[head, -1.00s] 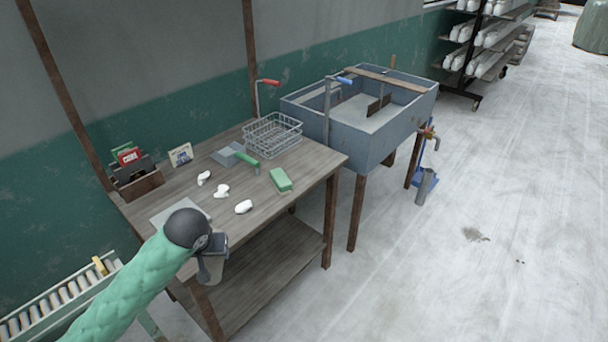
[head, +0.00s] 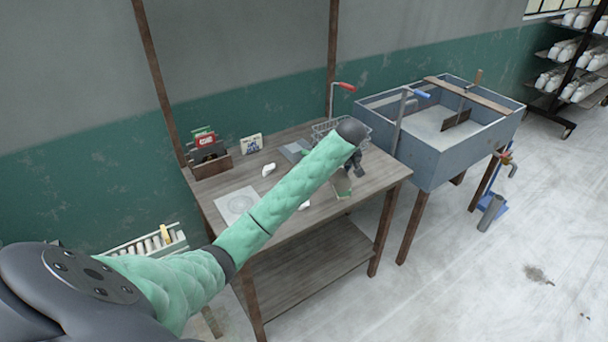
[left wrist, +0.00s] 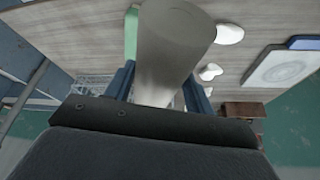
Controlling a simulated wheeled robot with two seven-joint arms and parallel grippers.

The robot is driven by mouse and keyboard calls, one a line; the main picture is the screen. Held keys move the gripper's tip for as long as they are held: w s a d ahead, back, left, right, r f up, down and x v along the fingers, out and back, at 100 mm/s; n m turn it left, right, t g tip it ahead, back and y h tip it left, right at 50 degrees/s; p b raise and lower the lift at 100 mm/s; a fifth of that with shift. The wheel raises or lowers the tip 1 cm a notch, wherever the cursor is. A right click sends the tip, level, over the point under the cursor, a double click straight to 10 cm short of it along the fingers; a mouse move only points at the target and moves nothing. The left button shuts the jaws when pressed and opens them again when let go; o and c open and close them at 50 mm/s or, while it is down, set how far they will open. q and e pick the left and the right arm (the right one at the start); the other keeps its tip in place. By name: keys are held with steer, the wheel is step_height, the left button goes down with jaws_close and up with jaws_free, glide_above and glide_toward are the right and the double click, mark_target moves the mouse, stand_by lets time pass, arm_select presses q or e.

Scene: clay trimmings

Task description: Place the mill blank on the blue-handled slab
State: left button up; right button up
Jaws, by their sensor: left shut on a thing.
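My left gripper (head: 355,170) is over the right part of the wooden table. In the left wrist view its blue fingers (left wrist: 155,92) are shut on a pale grey cylinder, the mill blank (left wrist: 172,45). In the head view the blank is not clearly made out. A pale slab with a ring mark (head: 238,204) lies at the table's front left, apart from the gripper. It also shows in the left wrist view (left wrist: 277,68), with a dark blue part, apparently its handle (left wrist: 303,42), along one side. My right gripper is not in view.
White clay lumps (head: 268,169) lie on the table (head: 290,228). A green block (head: 343,188) is under my gripper, and a wire basket (head: 325,130) is behind it. A wooden box (head: 208,163) stands at back left. A grey sink (head: 440,150) adjoins on the right.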

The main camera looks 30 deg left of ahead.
arm_select(q)
steer(key=shift+w+a+n, duration=0.4)
steer(key=shift+w+a, duration=0.05)
steer(key=shift+a, duration=0.4)
steer(key=a+f+p, duration=0.1)
steer(key=a+f, duration=0.1)
steer(key=a, duration=0.1)
steer(key=a+f+p, duration=0.2)
steer(key=a, duration=0.2)
steer(key=a+f+p, duration=0.2)
steer(key=a, duration=0.2)
steer(key=shift+a+f, duration=0.1)
steer(key=shift+f, duration=0.2)
step_height(320, 180, down, 3)
steer(key=shift+r+p, duration=0.1)
steer(key=shift+p, duration=0.85)
steer(key=shift+f, duration=0.65)
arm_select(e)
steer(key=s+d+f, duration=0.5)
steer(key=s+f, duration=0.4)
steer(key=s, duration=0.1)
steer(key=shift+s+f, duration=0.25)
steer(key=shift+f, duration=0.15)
